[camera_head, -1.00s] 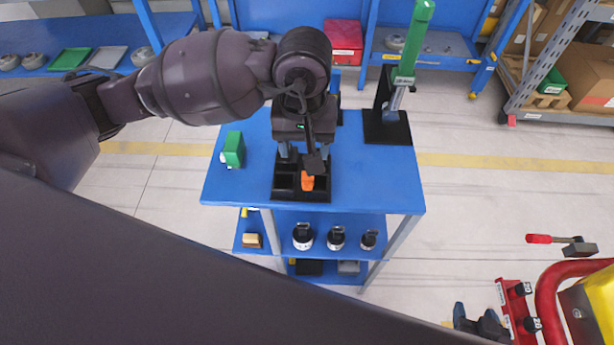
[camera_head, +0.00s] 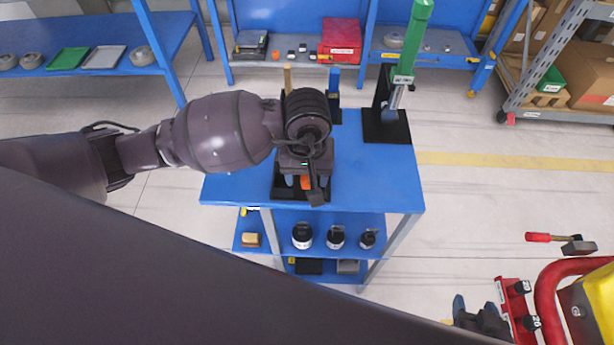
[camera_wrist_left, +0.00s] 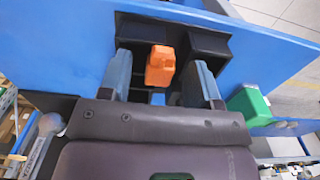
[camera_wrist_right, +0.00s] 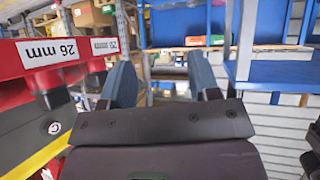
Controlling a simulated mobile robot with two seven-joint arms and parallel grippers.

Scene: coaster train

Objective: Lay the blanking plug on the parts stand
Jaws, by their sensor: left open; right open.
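An orange piece (camera_head: 306,182), likely the blanking plug, sits in a compartment of a black divided tray (camera_head: 284,189) on the blue table (camera_head: 376,180). It shows more clearly in the left wrist view (camera_wrist_left: 160,66). My left gripper (camera_head: 298,181) points down over the tray. Its open fingers (camera_wrist_left: 160,76) are on either side of the orange piece, with gaps visible. My right gripper (camera_head: 476,312) is open and empty, low at the right, away from the table. I cannot tell which thing is the parts stand.
A black press with a green top (camera_head: 411,40) stands at the table's back right. Several black-and-silver parts (camera_head: 336,237) stand on the lower shelf. A red rack (camera_wrist_right: 60,50) is near my right gripper. The table's right side is clear.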

